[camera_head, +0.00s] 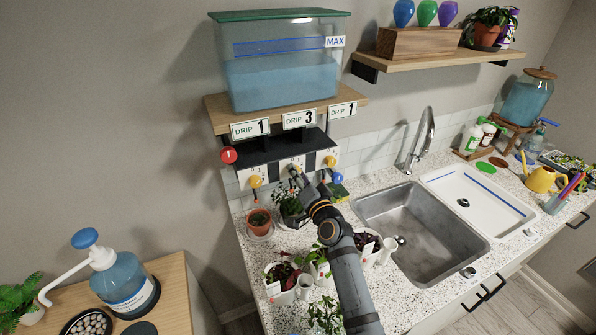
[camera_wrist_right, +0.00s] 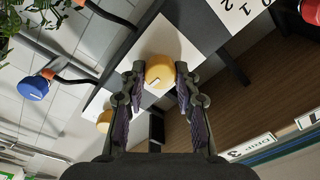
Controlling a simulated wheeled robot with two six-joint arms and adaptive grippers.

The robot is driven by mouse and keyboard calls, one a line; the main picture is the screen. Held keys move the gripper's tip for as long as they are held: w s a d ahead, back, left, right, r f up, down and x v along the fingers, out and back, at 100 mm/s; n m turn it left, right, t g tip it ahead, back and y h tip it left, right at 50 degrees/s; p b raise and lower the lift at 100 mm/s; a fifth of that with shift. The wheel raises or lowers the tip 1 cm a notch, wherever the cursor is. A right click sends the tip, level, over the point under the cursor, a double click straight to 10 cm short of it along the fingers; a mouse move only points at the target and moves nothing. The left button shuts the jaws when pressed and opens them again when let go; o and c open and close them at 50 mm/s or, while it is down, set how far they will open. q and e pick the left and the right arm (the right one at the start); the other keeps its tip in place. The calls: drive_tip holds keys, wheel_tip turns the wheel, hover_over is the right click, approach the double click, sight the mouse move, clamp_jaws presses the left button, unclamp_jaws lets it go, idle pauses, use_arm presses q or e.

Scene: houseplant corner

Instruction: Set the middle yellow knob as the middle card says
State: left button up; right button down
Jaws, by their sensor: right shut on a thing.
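The middle yellow knob (camera_head: 295,169) sits on a white dial plate on the wall panel, mostly covered by my right gripper. In the right wrist view the yellow knob (camera_wrist_right: 160,72) is between the two fingertips, with a short pale mark on its face. My right gripper (camera_head: 301,180) is shut on this knob; it also shows in the right wrist view (camera_wrist_right: 155,75). The dial numbers around the held knob are hidden or too small to read. The middle card (camera_head: 299,119) above reads DRIP 3. My left gripper is not in view.
Other yellow knobs sit left (camera_head: 255,181) and right (camera_head: 331,161), under the DRIP 1 cards (camera_head: 250,129). A red knob (camera_head: 229,155) is at the panel's left. Potted plants (camera_head: 259,222) crowd the counter below. The sink (camera_head: 420,230) lies to the right.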

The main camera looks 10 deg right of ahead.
drive_tip(key=m+p, duration=0.2)
drive_tip(key=m, duration=0.3)
drive_tip(key=shift+f, duration=0.15)
idle(0.3)
drive_tip(key=c, duration=1)
unclamp_jaws()
drive_tip(key=v, duration=1.2)
drive_tip(key=shift+a, duration=0.15)
